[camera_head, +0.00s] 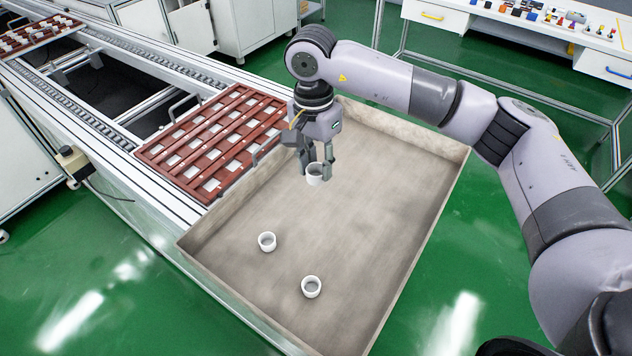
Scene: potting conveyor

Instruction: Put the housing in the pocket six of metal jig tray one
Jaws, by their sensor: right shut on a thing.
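My right gripper (318,163) points down over the large tray and is shut on a small white cup-shaped housing (314,176). The fingers hide part of its top; I cannot tell whether it touches the tray floor. Two more white housings stand apart on the tray floor, one at the left (267,242) and one nearer me (311,287). The red-brown metal jig tray (143,156) with rows of pockets lies on the conveyor, left of my right gripper. My left gripper is not in view.
The housings are in a grey shallow tray (400,215) with raised walls, beside the conveyor rail (120,140). Another jig tray (40,22) holding white parts lies far left on the conveyor. A workbench (560,30) with small items stands at the back right.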

